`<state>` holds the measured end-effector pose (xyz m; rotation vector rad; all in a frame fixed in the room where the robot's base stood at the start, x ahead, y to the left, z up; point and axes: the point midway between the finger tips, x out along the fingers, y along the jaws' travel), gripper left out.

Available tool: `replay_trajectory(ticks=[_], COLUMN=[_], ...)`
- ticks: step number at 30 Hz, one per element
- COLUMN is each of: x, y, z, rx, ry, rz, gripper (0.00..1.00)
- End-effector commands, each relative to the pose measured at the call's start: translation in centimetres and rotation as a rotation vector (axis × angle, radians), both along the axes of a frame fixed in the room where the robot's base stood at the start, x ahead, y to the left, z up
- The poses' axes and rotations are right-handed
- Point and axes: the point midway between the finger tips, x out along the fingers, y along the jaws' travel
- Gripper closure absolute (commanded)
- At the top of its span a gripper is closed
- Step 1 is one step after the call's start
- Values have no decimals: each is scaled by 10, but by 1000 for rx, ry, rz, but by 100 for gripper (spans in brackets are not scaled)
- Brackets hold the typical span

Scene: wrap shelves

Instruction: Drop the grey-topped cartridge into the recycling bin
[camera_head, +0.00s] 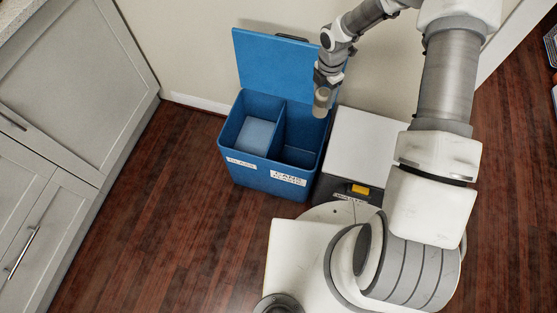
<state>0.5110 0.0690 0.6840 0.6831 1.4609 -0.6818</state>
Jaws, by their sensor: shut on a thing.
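A blue recycling bin (240,168) stands on the floor against the wall with its lid (272,62) raised. A divider splits it into a left and a right compartment. White labels are on its front; the right one seems to read "CANS". My gripper (322,92) points down over the right side of the bin, near its right rim. It is shut on a small greyish-tan cartridge (321,103), which hangs below the fingers. The cartridge's top is hidden by the gripper. I cannot tell its exact height above the rim.
A grey-white box (368,143) with a yellow patch on its dark front stands close to the bin's right side. A lighter blue panel (256,136) shows in the left compartment. Grey cabinets (70,75) line the left. Wooden floor (160,190) is clear between them and the bin.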

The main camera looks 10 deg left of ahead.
Motion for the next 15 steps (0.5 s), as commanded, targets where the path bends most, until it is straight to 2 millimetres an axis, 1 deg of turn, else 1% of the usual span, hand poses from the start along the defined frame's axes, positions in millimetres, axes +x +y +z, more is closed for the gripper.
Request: replay_trajectory(ticks=[1,6,9,12,15], x=[2,12,17,21,24], y=[5,19,26,33,37], z=[-27,-80,-107,-129,-144], rx=[2,2,1,2,0], ry=[3,2,1,0,0], rz=[100,449,636,792,909], gripper=[99,99,99,99,99])
